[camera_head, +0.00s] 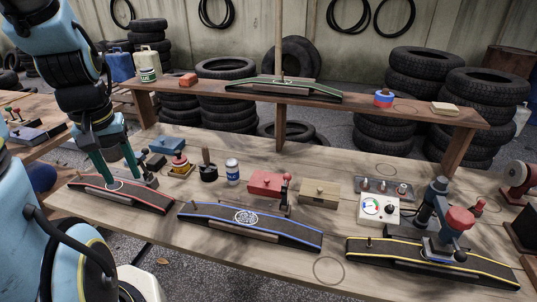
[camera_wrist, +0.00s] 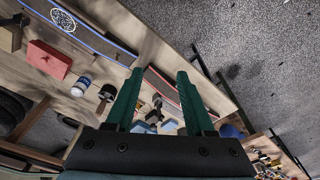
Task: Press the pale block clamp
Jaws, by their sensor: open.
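The pale block (camera_head: 319,193) is a tan wooden block with a small knob on its near side. It stands on the bench right of the red block (camera_head: 268,184), behind the blue-edged board (camera_head: 285,229). In the wrist view, a tan block (camera_wrist: 8,38) at the top left edge looks like the same one, partly cut off. My gripper (camera_head: 122,178) points down over the red-edged board (camera_head: 85,183) at the left, well away from the pale block. Its teal fingers (camera_wrist: 160,73) are apart with nothing held between them. Whether the tips touch the board is unclear.
A gauge box (camera_head: 379,210) and yellow-edged board (camera_head: 400,252) are to the right. A raised shelf (camera_head: 370,107) spans behind.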

